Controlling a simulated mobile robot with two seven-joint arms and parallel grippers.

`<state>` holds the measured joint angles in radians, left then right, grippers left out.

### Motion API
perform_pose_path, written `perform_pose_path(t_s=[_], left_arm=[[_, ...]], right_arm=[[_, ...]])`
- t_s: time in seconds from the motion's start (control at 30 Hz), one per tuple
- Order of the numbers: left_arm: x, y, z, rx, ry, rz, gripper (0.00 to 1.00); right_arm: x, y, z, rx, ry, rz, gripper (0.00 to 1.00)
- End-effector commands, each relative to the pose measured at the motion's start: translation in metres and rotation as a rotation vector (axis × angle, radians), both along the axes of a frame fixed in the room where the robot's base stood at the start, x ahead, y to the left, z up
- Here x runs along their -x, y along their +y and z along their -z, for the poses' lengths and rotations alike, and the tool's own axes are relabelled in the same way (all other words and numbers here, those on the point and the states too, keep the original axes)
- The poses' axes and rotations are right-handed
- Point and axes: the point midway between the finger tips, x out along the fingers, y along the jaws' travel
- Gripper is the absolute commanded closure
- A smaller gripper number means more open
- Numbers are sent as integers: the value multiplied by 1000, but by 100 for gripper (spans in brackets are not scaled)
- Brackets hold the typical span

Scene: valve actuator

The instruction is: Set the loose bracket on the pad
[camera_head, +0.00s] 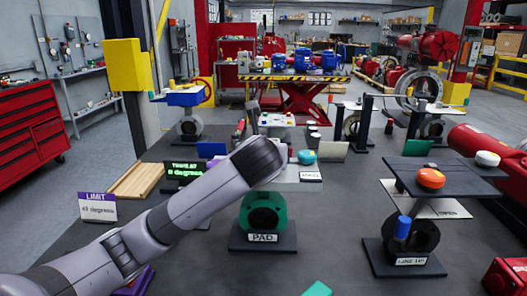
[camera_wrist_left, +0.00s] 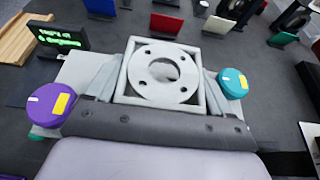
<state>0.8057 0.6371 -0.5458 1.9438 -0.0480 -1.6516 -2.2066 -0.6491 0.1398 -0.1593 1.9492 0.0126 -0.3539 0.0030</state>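In the left wrist view a pale square piece with a round flange face (camera_wrist_left: 162,75), a central hole and several bolt holes lies between my left gripper's fingers (camera_wrist_left: 161,72). It looks like the bracket. A finger stands close against each side of it; I cannot tell if they press on it. A light plate (camera_wrist_left: 232,110) lies below. In the head view a green valve body (camera_head: 263,212) stands on a dark base labelled PAD (camera_head: 263,238). My left wrist (camera_head: 257,158) hides its gripper and part of the plate there. My right gripper is not in view.
A purple knob (camera_wrist_left: 47,104) and a teal knob (camera_wrist_left: 232,82) flank the fingers. Right of the pad stands a dark valve stand (camera_head: 405,240) with an orange knob (camera_head: 431,178). A wooden tray (camera_head: 135,180) and a LIMIT sign (camera_head: 97,207) are at left.

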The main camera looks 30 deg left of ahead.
Motion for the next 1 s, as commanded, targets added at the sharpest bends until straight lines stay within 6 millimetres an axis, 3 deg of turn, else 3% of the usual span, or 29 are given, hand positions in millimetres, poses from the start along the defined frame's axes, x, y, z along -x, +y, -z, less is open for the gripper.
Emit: perform_pose_path(t_s=[0.37, 0.8, 1.0], left_arm=[[4, -3, -2, 1, 2, 0, 0], [50, -31, -26, 0, -5, 1, 0], [57, -35, -29, 1, -3, -1, 0]], right_arm=[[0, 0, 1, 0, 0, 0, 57], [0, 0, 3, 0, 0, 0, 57], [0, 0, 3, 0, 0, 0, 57]])
